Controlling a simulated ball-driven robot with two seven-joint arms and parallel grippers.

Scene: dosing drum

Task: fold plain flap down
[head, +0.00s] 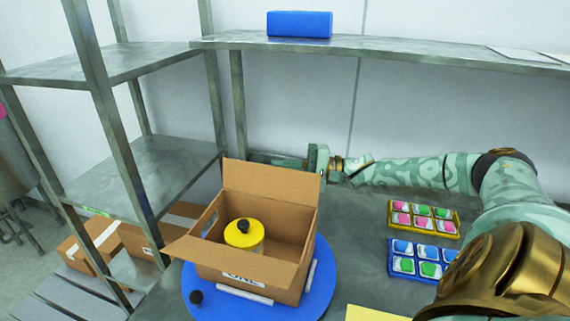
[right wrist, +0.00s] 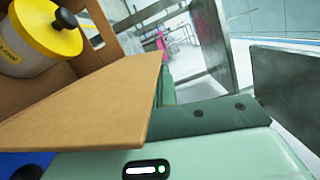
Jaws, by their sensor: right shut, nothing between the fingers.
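An open cardboard box (head: 285,277) stands on a blue turntable (head: 322,277). A yellow-lidded drum with a black knob (head: 243,234) is inside it, also seen in the right wrist view (right wrist: 45,30). A plain back flap (head: 272,181) stands up. A front flap (head: 235,253) spreads outward above a printed label. My right gripper (head: 287,161) is shut and empty, behind the top edge of the back flap, which partly hides it. In the right wrist view, a bare cardboard flap (right wrist: 90,105) lies close beside the dark fingers (right wrist: 205,115); contact cannot be told. My left gripper is out of view.
Two trays of coloured packs, yellow-edged (head: 423,218) and blue (head: 420,261), lie right of the turntable. A metal rack (head: 105,110) stands close on the left. A shelf (head: 400,50) with a blue box (head: 299,24) runs above the back. A small black knob (head: 196,297) sits on the turntable.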

